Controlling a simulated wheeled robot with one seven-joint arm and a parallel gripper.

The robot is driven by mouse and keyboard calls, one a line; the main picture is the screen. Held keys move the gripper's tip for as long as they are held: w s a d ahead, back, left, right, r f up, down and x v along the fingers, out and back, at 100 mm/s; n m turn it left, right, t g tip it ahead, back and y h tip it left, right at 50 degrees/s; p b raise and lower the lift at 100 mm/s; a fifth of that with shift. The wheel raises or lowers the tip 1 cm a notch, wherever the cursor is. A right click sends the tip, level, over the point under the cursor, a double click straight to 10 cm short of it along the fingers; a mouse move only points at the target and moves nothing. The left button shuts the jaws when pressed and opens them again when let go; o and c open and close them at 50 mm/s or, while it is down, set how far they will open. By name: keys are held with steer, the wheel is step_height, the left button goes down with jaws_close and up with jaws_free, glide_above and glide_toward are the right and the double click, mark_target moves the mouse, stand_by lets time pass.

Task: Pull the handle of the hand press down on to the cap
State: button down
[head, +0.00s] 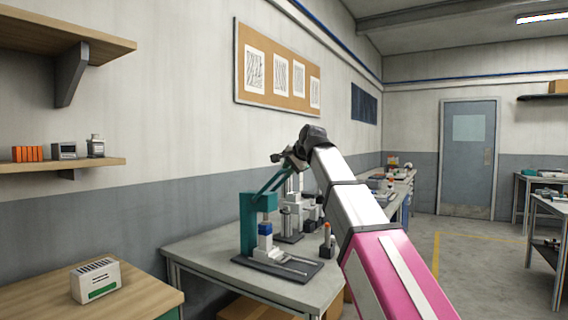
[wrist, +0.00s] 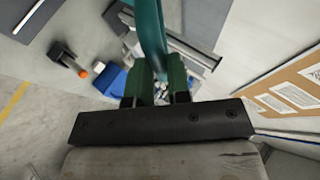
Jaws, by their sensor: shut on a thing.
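The teal hand press (head: 247,225) stands on a dark base plate at the near part of the grey bench. Its teal handle (head: 272,181) slants up and to the right, towards my gripper (head: 281,157). In the wrist view the handle (wrist: 149,35) runs between the two dark green fingers of my gripper (wrist: 157,85), which are shut on it. A blue piece, seemingly the cap (head: 265,228), sits below the press head on a white body; whether the press touches it I cannot tell. The handle is raised.
More equipment stands behind the press along the grey bench (head: 205,259). A small dark item with an orange top (head: 327,240) stands right of the press. A wooden table (head: 130,297) with a pale vented box (head: 96,281) is at the near left.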

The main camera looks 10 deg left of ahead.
steer(key=shift+s+d+f, duration=0.25)
steer(key=shift+d+f, duration=0.2)
steer(key=shift+f, duration=0.25)
steer(key=c, duration=1.1)
jaws_free()
steer(key=v, duration=1.1)
steer(key=shift+a, duration=0.1)
steer(key=shift+w, duration=0.1)
